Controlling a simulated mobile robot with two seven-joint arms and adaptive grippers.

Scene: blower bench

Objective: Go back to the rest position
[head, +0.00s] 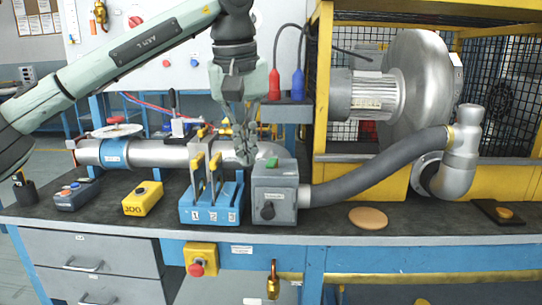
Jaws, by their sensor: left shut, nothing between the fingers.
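My left arm comes in from the left, and its gripper (245,158) points down over the bench, in front of the silver pipe. Its fingers are shut and empty. It hangs above and behind the gap between the blue block with yellow levers (210,206) and the grey box with a black knob (275,192). The picture does not show clearly how far the fingertips are from these. My right gripper is not in view.
A silver blower (420,85) stands in a yellow cage at the right, with a grey hose (375,165) running to the grey box. A yellow JOG box (143,198) and a blue button box (77,194) sit at the left.

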